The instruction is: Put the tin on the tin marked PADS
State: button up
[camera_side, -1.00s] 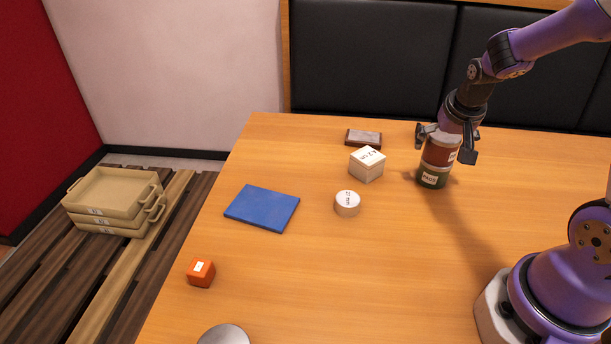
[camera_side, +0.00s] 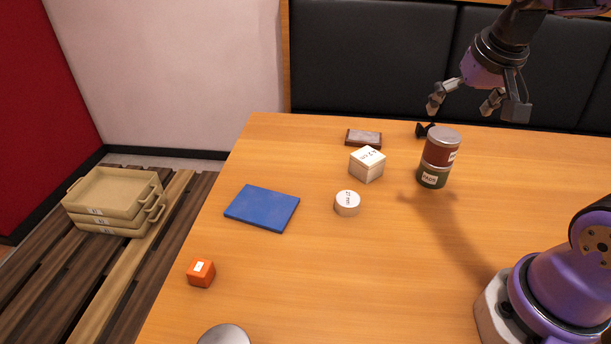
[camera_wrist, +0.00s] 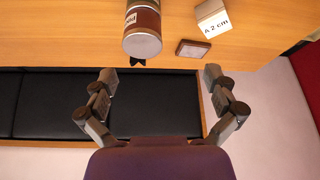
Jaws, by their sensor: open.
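A red-brown tin (camera_side: 441,147) with a grey lid stands upright on top of the green tin marked PADS (camera_side: 433,177). The two look lined up in one stack. My gripper (camera_side: 478,104) is open and empty, above and behind the stack in the side view, clear of both tins. In the wrist view its fingers (camera_wrist: 160,80) are spread wide with nothing between them.
A pale block marked 4.2 cm (camera_side: 367,164), a dark flat box (camera_side: 364,138) and a round white piece (camera_side: 347,203) lie left of the stack. A small black thing (camera_side: 425,130) is behind it. A blue mat (camera_side: 262,208) and an orange cube (camera_side: 201,272) lie further left.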

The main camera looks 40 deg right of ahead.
jog(key=s+a+n+t+y, duration=0.1)
jog(key=s+a+n+y, duration=0.1)
jog(key=s+a+n, duration=0.2)
jog(key=a+n, duration=0.3)
jog(key=a, duration=0.3)
jog(key=shift+a+f+t+y, duration=0.3)
jog(key=shift+a+f+t, duration=0.1)
